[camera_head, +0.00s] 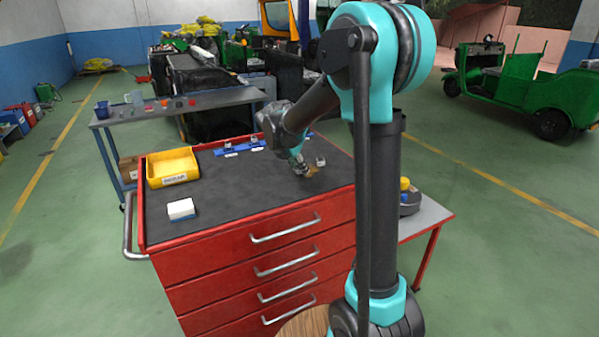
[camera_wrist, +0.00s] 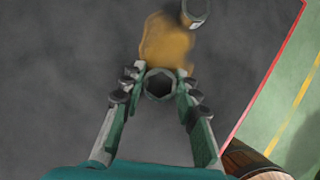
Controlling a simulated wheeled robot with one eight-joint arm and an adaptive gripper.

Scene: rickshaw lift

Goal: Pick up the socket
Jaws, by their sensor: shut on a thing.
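A grey metal socket (camera_wrist: 159,84) with a dark hexagonal opening sits between my fingertips in the wrist view. My gripper (camera_wrist: 156,82) is shut on it, with a finger at each side. In the head view my gripper (camera_head: 301,168) is low over the right part of the red cabinet's dark top; the held socket is too small to make out clearly there. I cannot tell whether it touches the top. A second metal socket (camera_wrist: 196,12) stands just beyond, apart from my fingers; it also shows in the head view (camera_head: 320,161).
An orange-brown patch (camera_wrist: 166,45) lies between the two sockets. The red cabinet (camera_head: 255,262) also bears a yellow bin (camera_head: 172,168), a small white box (camera_head: 181,209) and a blue rail (camera_head: 238,148) with sockets. The middle of its top is clear. A blue-legged table (camera_head: 180,104) stands behind.

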